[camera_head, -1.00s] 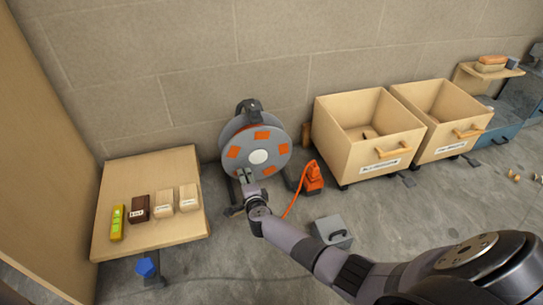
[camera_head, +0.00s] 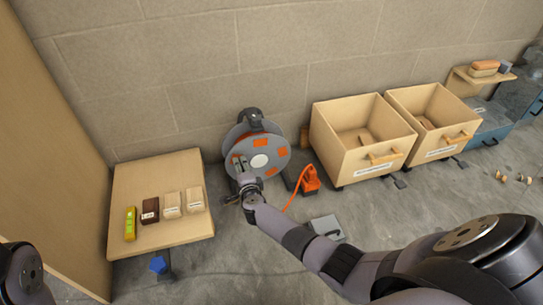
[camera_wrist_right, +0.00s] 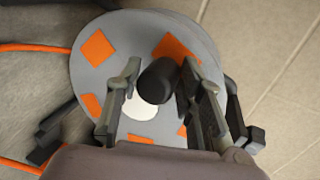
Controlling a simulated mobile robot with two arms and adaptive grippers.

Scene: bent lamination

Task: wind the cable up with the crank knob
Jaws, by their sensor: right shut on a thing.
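The cable reel (camera_head: 272,172) stands on the floor near the wall, with a grey disc, orange patches and a white hub. The orange cable (camera_head: 293,197) runs along the floor at its right to an orange connector box (camera_head: 310,180). My right gripper (camera_head: 239,164) is at the left part of the disc, left of the hub. In the right wrist view, the black crank knob (camera_wrist_right: 157,82) is between the two fingers of my right gripper (camera_wrist_right: 163,76), which is shut on it. My left gripper is out of view; only part of my left arm shows at lower left.
A low wooden table (camera_head: 150,185) with several small blocks stands left of the reel. Two wooden bins (camera_head: 378,161) stand to the right. A grey box (camera_head: 327,228) lies on the floor beside my right arm. A blue knob (camera_head: 158,264) is below the table.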

